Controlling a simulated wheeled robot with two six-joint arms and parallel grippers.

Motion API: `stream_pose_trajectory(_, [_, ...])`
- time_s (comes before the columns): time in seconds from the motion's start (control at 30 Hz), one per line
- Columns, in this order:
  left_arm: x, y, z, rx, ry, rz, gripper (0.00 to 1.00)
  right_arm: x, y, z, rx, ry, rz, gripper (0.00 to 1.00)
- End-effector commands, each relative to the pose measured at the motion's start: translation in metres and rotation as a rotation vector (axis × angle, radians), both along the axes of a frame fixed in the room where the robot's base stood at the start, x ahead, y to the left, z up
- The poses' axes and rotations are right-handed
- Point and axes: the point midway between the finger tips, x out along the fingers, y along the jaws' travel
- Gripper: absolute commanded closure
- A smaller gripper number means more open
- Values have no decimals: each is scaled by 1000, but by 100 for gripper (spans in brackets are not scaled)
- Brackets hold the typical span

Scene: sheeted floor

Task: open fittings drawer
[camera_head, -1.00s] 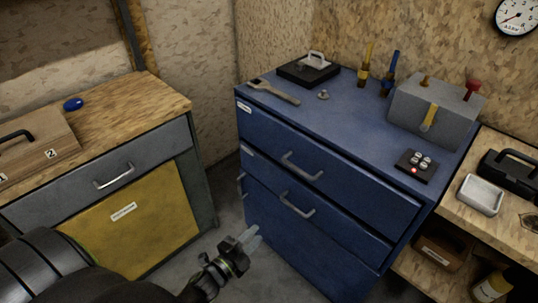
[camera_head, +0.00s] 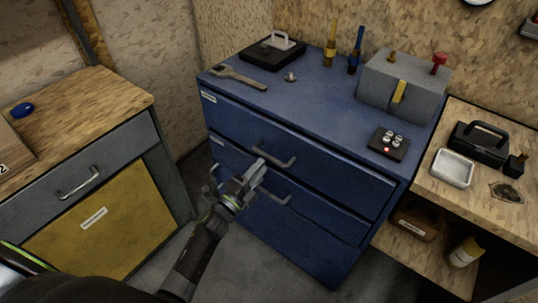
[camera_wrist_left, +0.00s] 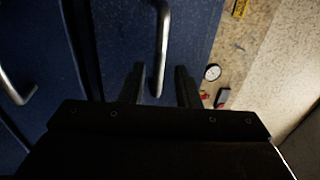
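The blue drawer cabinet (camera_head: 330,200) stands in the middle of the head view, its drawers looking shut. Its top drawer has a curved metal handle (camera_head: 280,160); a lower drawer has a similar handle (camera_head: 275,198), partly behind my gripper. The white labels on the drawer fronts are too small to read. My left gripper (camera_head: 250,175) is at the cabinet front, by the top handle. In the left wrist view its fingers (camera_wrist_left: 160,75) are apart, with the upper handle (camera_wrist_left: 163,40) showing between them. I cannot tell whether they touch it. My right gripper is not in view.
On the cabinet top are a wrench (camera_head: 238,78), a black case (camera_head: 272,52), a grey box (camera_head: 404,88) and a black pad (camera_head: 388,145). A grey and yellow cabinet (camera_head: 100,215) stands left; a wooden bench (camera_head: 470,205) stands right. Bare floor (camera_head: 225,270) lies between.

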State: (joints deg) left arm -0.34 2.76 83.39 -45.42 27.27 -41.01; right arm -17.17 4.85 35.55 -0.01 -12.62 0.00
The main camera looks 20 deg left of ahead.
Motion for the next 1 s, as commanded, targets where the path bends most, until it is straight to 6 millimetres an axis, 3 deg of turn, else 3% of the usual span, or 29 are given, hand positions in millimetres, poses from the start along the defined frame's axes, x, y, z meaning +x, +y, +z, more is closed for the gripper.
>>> stream_pose_trajectory(0.1, [21,-8,5,0,-1,-1,71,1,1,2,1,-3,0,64])
stream_pose_trajectory(0.3, [42,-15,9,0,0,0,71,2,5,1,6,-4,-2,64])
stream_pose_trajectory(0.7, [49,-17,10,0,1,1,71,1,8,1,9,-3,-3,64])
stream_pose_trajectory(0.93, [49,-17,10,0,1,1,99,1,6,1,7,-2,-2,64])
stream_pose_trajectory(1.0, [49,-17,10,0,1,1,100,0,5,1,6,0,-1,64])
